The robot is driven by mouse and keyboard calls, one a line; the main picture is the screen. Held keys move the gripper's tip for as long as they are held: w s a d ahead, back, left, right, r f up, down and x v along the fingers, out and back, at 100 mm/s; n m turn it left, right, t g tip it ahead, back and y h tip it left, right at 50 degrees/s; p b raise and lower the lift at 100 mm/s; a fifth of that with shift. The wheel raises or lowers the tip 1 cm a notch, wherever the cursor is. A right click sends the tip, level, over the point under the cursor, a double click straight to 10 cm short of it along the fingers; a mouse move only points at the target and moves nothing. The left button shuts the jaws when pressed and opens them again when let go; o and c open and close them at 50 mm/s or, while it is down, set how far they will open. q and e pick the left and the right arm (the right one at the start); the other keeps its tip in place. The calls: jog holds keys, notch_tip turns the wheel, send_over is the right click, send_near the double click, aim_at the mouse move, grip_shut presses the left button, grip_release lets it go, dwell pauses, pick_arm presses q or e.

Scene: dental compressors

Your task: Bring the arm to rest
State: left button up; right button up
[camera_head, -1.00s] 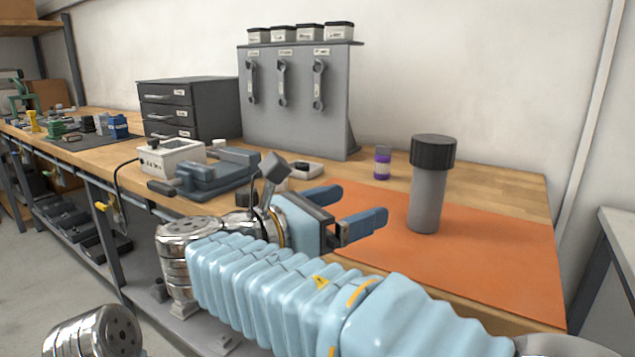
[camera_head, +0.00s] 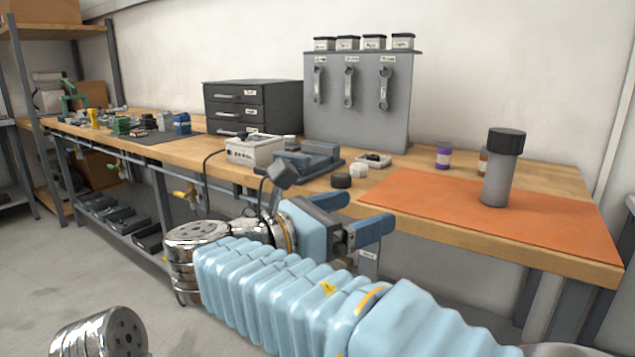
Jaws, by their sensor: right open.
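My right arm, in a light blue ribbed sleeve, reaches across the lower middle of the head view. Its gripper (camera_head: 362,219) has two blue fingers held apart with nothing between them. It is in front of the workbench (camera_head: 455,243), near the bench's front edge. A grey cylinder with a black cap (camera_head: 497,170) stands upright on the orange mat (camera_head: 420,205), apart from the gripper and to its right. My left gripper is not in view.
A white box device (camera_head: 255,150) and a grey-blue fixture (camera_head: 308,160) are on the bench behind the gripper. A dark drawer cabinet (camera_head: 235,107) and a grey tool panel (camera_head: 350,125) with wrenches stand behind. A small purple-labelled bottle (camera_head: 443,157) is near the mat. Floor shows at left.

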jog(key=w+d+f+n+g+y, duration=0.15)
jog(key=w+f, duration=0.25)
jog(key=f, duration=0.5)
jog(key=w+f+y, duration=0.3)
jog(key=f, duration=0.7)
notch_tip(320, 180, down, 19)
jog(key=s+d+m+g+y, duration=0.1)
jog(key=d+m+g+y, duration=0.2)
jog(key=g+y, duration=0.1)
jog(key=s+f+m+g+y, duration=0.2)
jog(key=s+f+m+y, duration=0.3)
jog(key=s+f+m, duration=0.5)
jog(key=s+d+f+m+g+y, duration=0.1)
jog(key=s+f+m+y, duration=0.4)
jog(key=s+f+m, duration=0.5)
jog(key=shift+s+d+f+m+g+y, duration=0.15)
jog(key=shift+s+f+m+g+y, duration=0.15)
jog(key=shift+f+m, duration=2.75)
jog(key=shift+f+n, duration=0.45)
jog(key=shift+n, duration=0.05)
